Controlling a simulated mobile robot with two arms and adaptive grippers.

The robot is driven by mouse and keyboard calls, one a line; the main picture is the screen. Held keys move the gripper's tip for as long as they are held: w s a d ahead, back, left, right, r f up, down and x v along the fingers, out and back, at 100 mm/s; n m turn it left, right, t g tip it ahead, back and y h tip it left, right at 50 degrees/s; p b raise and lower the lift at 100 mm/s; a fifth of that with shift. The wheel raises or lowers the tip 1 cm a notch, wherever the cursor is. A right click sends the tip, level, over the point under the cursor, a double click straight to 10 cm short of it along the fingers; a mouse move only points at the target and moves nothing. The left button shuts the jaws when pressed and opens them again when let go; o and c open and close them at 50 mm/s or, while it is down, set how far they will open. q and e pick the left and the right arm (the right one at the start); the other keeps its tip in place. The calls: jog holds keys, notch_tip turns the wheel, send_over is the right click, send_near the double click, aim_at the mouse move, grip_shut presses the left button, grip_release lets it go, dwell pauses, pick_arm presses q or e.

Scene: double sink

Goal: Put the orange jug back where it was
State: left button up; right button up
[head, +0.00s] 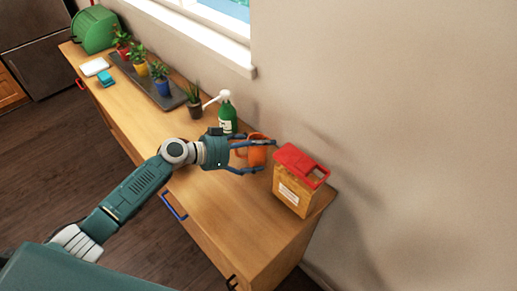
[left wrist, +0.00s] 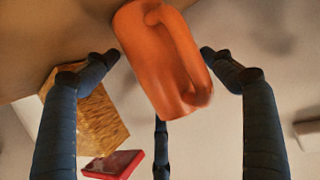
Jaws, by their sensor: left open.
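The orange jug (head: 257,155) stands on the wooden counter, between the green pump bottle and the red-lidded box. My left gripper (head: 266,157) is open, with its fingers spread on either side of the jug. In the left wrist view the jug (left wrist: 155,60) shows upside down, its handle toward the right. The dark fingers are on both sides of it, with gaps visible, and a third finger shows below. The gripper's fingers hide part of the jug in the head view. My right gripper is not in view.
A wooden box with a red lid (head: 301,166) stands close to the right of the gripper. A green pump bottle (head: 227,114) and a small potted plant (head: 194,103) stand behind on the left. The counter's front edge (head: 212,242) is clear.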

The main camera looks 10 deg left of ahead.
pick_arm(q)
jog(key=shift+r+p, duration=0.3)
jog(key=b+v, duration=0.4)
jog(key=v, duration=0.8)
jog(key=shift+f, duration=0.1)
